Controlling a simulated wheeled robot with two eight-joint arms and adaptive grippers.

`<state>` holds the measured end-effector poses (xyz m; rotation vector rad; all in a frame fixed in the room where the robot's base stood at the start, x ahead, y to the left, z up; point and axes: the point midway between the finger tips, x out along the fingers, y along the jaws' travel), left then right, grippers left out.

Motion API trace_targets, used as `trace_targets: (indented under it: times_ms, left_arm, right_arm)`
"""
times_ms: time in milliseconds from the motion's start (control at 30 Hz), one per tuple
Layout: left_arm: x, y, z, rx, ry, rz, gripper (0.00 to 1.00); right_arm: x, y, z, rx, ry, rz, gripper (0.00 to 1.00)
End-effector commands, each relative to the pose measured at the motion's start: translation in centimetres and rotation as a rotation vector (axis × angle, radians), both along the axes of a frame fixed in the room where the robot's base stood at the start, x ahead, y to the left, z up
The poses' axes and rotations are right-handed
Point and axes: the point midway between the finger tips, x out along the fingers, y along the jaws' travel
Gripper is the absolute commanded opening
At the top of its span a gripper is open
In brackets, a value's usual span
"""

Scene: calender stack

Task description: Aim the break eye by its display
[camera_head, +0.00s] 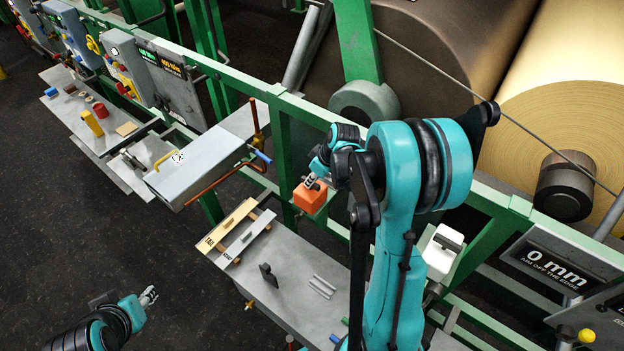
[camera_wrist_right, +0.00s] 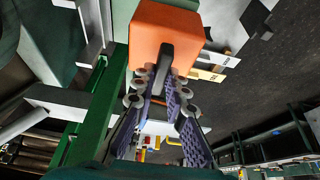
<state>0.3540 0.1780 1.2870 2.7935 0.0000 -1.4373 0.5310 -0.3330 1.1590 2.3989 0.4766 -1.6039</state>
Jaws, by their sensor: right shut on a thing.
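The orange box (camera_head: 310,197), which I take to be the break eye, sits at the green frame beside the big rolls. In the right wrist view the orange box (camera_wrist_right: 165,32) has a dark knob (camera_wrist_right: 166,58) facing me. My right gripper (camera_head: 313,182) is at the box; in the wrist view its fingers (camera_wrist_right: 160,88) are closed around the dark knob. The display (camera_head: 555,268) at the right reads "0 mm, AIM OFF THE EDGE". My left gripper (camera_head: 150,295) is low at the left over the dark floor, apart from everything; its jaw opening is too small to tell.
A grey bench (camera_head: 300,265) below the box carries labelled strips (camera_head: 228,228), a dark upright piece (camera_head: 268,273) and thin rods. A white device (camera_head: 442,250) is right of my arm. Open floor lies at lower left.

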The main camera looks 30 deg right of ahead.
Motion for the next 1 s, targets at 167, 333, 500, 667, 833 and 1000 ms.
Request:
trace_targets:
  times_ms: [167,333,500,667,833,1000]
  left_arm:
    - [0.00,0.00,-0.80,0.000,0.000,0.000,0.40]
    - [0.00,0.00,-0.90,0.000,0.000,0.000,0.40]
    - [0.00,0.00,-0.85,0.000,0.000,0.000,0.40]
    - [0.00,0.00,-0.85,0.000,0.000,0.000,0.40]
    - [0.00,0.00,-0.85,0.000,0.000,0.000,0.40]
    - [0.00,0.00,-0.85,0.000,0.000,0.000,0.40]
  right_arm:
    - [-0.04,0.07,-0.15,-0.001,-0.001,-0.083,0.00]
    - [-0.05,0.01,-0.02,0.000,0.000,-0.125,0.00]
    - [-0.05,0.02,0.03,0.000,0.000,-0.123,0.00]
    - [-0.05,0.02,0.03,0.000,0.000,-0.122,0.34]
    - [-0.04,0.04,0.02,0.000,0.000,-0.122,0.34]
    - [-0.31,-0.03,0.67,0.000,0.000,-0.122,0.34]
